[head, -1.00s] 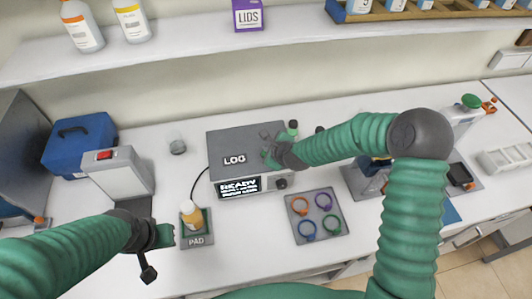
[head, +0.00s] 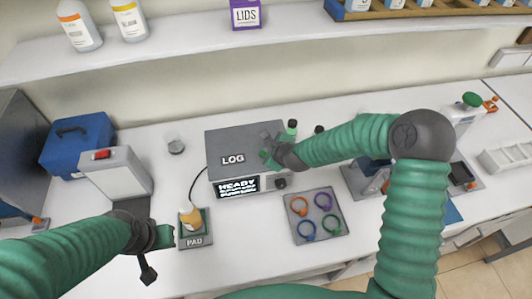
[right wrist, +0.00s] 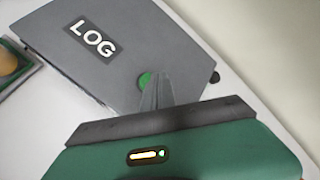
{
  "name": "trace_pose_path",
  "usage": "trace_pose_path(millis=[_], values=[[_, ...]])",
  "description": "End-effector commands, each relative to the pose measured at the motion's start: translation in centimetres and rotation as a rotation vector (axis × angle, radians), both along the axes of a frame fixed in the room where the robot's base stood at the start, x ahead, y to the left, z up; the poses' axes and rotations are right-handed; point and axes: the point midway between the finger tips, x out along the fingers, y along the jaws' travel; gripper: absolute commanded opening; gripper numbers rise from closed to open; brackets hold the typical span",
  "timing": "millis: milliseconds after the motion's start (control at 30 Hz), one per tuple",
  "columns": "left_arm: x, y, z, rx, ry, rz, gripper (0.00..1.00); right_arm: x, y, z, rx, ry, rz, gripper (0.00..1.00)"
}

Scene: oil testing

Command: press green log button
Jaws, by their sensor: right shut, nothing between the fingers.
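The grey LOG box (head: 222,143) stands at the middle of the bench, with a lit display (head: 237,187) on its front. In the right wrist view, the green button (right wrist: 145,79) shows on the box top, beside the closed fingertips of my right gripper (right wrist: 157,82) and partly hidden by them. I cannot tell whether they touch. In the head view, my right gripper (head: 266,146) is over the right part of the box, shut and empty. My left gripper (head: 166,237) is beside the pad; its finger opening cannot be made out.
A grey tray (head: 329,229) with coloured rings lies to the right. A dark-capped bottle (head: 291,128) stands behind my right gripper. A blue case (head: 78,144) is at the left.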

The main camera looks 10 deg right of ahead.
Motion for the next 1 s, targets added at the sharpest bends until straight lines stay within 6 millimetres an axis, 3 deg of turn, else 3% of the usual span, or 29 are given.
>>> trace_pose_path(millis=[1000], values=[[0.01,0.01,-0.77,0.0,0.0,0.0,0.0,0.01,-0.03,-0.83,-0.001,0.001,-0.001,0.0]])
